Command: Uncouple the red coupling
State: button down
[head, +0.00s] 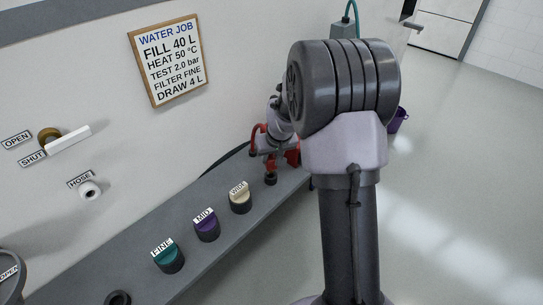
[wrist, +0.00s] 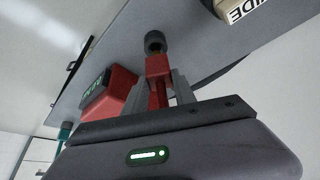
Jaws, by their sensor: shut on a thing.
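The red coupling (wrist: 157,66) sits between the two grey fingers of my gripper (wrist: 160,86) in the wrist view, and the fingers are shut on it. A dark round end piece (wrist: 155,42) is at its far end; I cannot tell whether the two are joined. In the head view my gripper (head: 269,156) is low over the far part of the grey shelf, with red parts around it. My arm hides much of that area, and a dark round piece (head: 270,178) shows just below the gripper.
A red box (wrist: 108,92) with a lit label is close beside my gripper. The shelf holds a cream WIDE filter (head: 240,198), a purple MID filter (head: 207,226) and a green FINE filter (head: 168,256). A white wall with a job sign (head: 167,60) runs behind.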

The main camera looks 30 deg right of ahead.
jog(key=shift+f+b, duration=1.75)
jog(key=shift+f, duration=0.2)
jog(key=c, duration=0.9)
grip_release()
jog(key=shift+c, duration=0.2)
jog(key=p+v, duration=0.7)
jog(key=v, duration=1.1)
jog(key=s+a+r+m+y, duration=0.1)
jog(key=s+a+r, duration=0.65)
jog(key=a, duration=0.25)
jog(key=s+a+y, duration=0.1)
jog(key=s+a, duration=0.3)
jog(key=s, duration=0.3)
jog(key=s+a+r+m+t, duration=0.1)
jog(key=s+a, duration=0.4)
jog(key=s, duration=0.3)
jog(key=shift+s+r+y, duration=0.3)
jog(key=shift+y, duration=0.1)
